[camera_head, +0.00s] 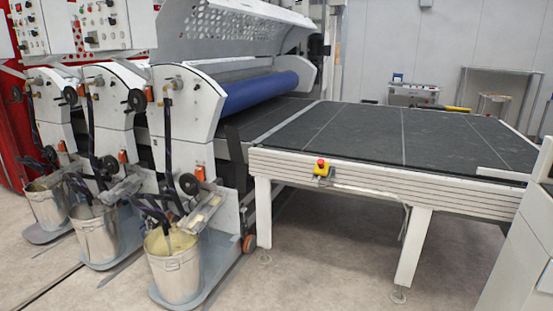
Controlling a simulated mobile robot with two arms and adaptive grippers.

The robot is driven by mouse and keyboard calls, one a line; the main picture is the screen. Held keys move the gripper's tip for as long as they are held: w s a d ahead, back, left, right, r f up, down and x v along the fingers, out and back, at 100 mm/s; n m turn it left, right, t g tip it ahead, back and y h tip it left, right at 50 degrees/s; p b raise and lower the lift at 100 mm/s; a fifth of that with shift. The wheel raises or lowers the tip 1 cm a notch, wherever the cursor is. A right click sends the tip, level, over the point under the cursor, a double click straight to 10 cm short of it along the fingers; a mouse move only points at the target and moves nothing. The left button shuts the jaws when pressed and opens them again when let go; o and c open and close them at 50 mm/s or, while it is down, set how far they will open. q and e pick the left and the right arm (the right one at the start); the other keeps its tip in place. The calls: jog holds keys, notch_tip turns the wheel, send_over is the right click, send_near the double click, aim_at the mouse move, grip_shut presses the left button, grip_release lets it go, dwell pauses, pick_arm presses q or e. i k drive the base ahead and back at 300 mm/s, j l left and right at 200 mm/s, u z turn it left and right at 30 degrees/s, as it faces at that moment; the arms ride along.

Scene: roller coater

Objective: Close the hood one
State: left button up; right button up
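A white perforated hood (228,32) is raised at the top of the roller coater (190,115), tilted up and open above a blue roller (255,92). The roller is exposed beneath its lower edge. I cannot tell from the picture which hood is numbered one. Neither of my grippers is in view.
A black-belt conveyor table (400,135) with a yellow-and-red emergency stop (322,168) extends right. Metal buckets (175,268) with hoses stand at the machine's front left. A white cabinet-like unit (525,245) fills the lower right edge. Bare floor (350,270) lies in front.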

aim_at(169, 22)
jog(key=i+z, duration=0.1)
jog(key=i, duration=1.65)
